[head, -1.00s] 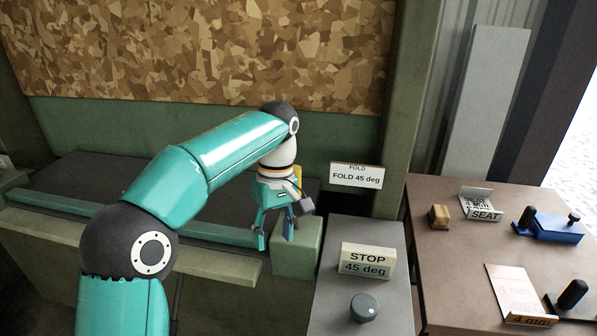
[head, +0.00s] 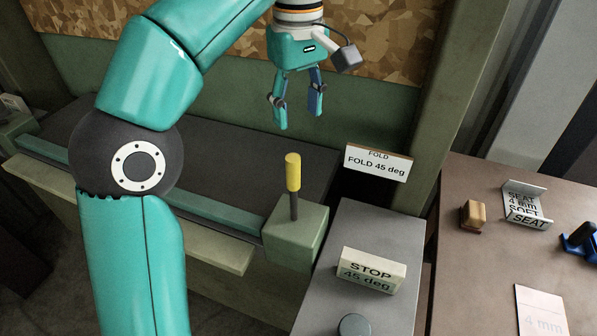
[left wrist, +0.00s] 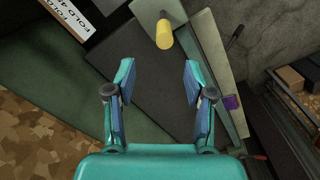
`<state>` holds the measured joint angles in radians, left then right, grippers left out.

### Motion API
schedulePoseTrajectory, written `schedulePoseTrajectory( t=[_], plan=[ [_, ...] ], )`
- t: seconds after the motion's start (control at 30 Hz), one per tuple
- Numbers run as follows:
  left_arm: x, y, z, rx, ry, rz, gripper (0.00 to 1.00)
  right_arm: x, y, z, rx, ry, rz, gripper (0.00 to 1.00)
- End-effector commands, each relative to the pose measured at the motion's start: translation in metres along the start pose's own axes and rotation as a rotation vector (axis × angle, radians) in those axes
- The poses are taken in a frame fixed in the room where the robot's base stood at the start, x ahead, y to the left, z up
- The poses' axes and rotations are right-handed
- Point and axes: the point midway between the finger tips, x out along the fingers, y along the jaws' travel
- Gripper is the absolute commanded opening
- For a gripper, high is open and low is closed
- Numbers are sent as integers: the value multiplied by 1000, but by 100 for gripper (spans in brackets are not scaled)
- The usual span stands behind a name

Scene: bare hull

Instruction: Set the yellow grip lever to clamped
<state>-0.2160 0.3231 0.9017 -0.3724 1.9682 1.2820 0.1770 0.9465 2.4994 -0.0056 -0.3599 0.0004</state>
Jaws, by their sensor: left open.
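The yellow grip lever (head: 293,172) stands close to upright on a thin dark rod, on top of a green block (head: 296,238) at the right end of the machine bed. My left gripper (head: 299,106) is open and empty, above and behind the lever in the head view, clear of it. In the left wrist view the lever (left wrist: 164,36) shows at the top, beyond and between the open fingertips (left wrist: 158,78). My right gripper is not in view.
A sign reading FOLD 45 deg (head: 378,162) stands right of the lever. A STOP 45 deg block (head: 371,270) and a dark knob (head: 355,325) are on the grey bench. A brown table (head: 465,270) with small parts is at right.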

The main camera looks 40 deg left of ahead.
Motion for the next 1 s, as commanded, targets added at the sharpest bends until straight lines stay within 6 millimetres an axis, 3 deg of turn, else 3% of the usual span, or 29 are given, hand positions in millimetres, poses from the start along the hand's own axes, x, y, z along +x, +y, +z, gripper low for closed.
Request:
schedulePoseTrajectory(
  t=[0.03, 0.3, 0.6, 0.8, 1.0],
  plan=[
    [14, -3, -2, -6, -1, -3, 54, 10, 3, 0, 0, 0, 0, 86],
    [70, -7, -4, -15, -2, -4, 54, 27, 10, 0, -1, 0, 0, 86],
    [126, -7, -4, -16, -2, -3, 54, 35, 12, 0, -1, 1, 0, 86],
    [144, -7, -4, -16, -1, -2, 54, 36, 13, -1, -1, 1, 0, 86],
    [148, -6, -4, -17, -1, 0, 54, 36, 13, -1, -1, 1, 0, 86]
  ],
)
